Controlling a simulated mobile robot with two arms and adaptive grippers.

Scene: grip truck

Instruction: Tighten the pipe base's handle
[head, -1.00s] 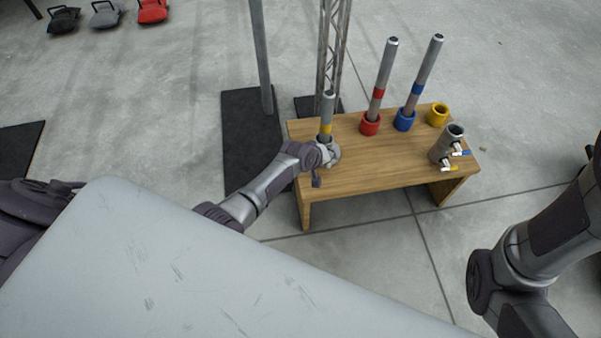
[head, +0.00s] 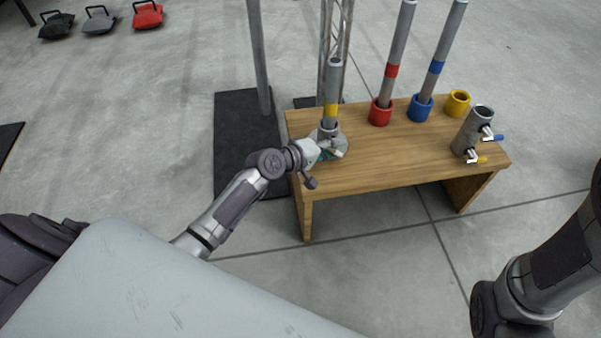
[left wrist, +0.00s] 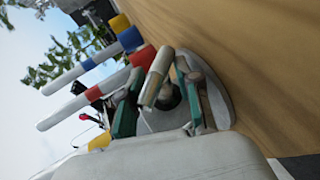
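A grey pipe with a yellow band (head: 332,92) stands upright in a round grey pipe base (head: 341,139) at the table's left end. My left gripper (head: 332,151) is at the front of this base, low over the table. In the left wrist view the grey base (left wrist: 215,98) lies just beyond my left gripper (left wrist: 158,84). Its two teal fingers are spread, with a pale bar-like handle (left wrist: 157,72) between them. A dark gap shows between the handle and the right finger. My right gripper is out of view; only part of that arm shows.
On the wooden table (head: 400,165) stand a red-banded pipe (head: 397,45) and a blue-banded pipe (head: 443,50) in coloured sockets, an empty yellow socket (head: 457,103) and a grey cylinder with small valves (head: 470,130). A metal post (head: 259,60) rises from a black mat (head: 240,150) at left.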

